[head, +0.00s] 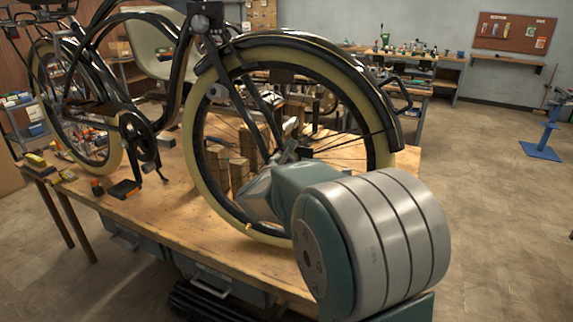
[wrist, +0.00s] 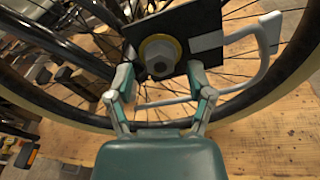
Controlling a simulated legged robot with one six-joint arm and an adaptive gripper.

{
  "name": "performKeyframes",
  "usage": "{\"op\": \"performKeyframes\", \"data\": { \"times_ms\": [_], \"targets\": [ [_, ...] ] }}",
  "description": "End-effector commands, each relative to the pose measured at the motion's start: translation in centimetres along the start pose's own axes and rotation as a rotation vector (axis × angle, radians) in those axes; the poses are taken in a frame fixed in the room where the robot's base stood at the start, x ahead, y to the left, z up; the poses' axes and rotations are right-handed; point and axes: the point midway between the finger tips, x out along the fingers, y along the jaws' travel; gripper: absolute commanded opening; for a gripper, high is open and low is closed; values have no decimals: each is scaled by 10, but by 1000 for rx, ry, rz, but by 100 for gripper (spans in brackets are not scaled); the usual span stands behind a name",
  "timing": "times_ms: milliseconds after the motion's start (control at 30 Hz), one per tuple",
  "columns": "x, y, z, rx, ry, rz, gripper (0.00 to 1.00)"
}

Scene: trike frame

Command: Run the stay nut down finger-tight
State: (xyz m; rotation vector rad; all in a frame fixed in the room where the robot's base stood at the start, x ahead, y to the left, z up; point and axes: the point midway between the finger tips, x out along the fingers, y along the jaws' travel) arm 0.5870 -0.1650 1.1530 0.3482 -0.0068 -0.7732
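The grey hex nut (wrist: 159,60) sits against a yellow ring (wrist: 160,48) on a black plate (wrist: 198,22) at the wheel's middle in the wrist view. A pale metal stay (wrist: 262,52) runs from the plate's right side and curves down. My gripper (wrist: 162,76) is open and empty, one finger on either side just below the nut. The fingertips look close to the plate; I cannot tell whether they touch it. In the head view my gripper (head: 287,154) is at the wheel's hub, and my arm hides the nut.
The cream-tyred wheel (head: 196,150) and black fender (head: 300,45) surround the work area. Spokes lie behind the plate. Wooden blocks (head: 240,172) stand on the workbench (head: 185,205) behind the wheel. Tools lie at the bench's left end.

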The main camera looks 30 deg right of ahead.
Motion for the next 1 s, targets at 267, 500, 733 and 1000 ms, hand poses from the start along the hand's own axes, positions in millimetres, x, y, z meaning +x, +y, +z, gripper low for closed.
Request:
{"op": "performKeyframes", "data": {
  "times_ms": [267,500,733,1000],
  "targets": [
    [-8,1,2,1,-4,3,69],
    [-54,2,1,2,-3,4,69],
    [-99,2,-1,0,-1,5,69],
    [-120,1,-2,0,-1,1,69]
  ]
}}
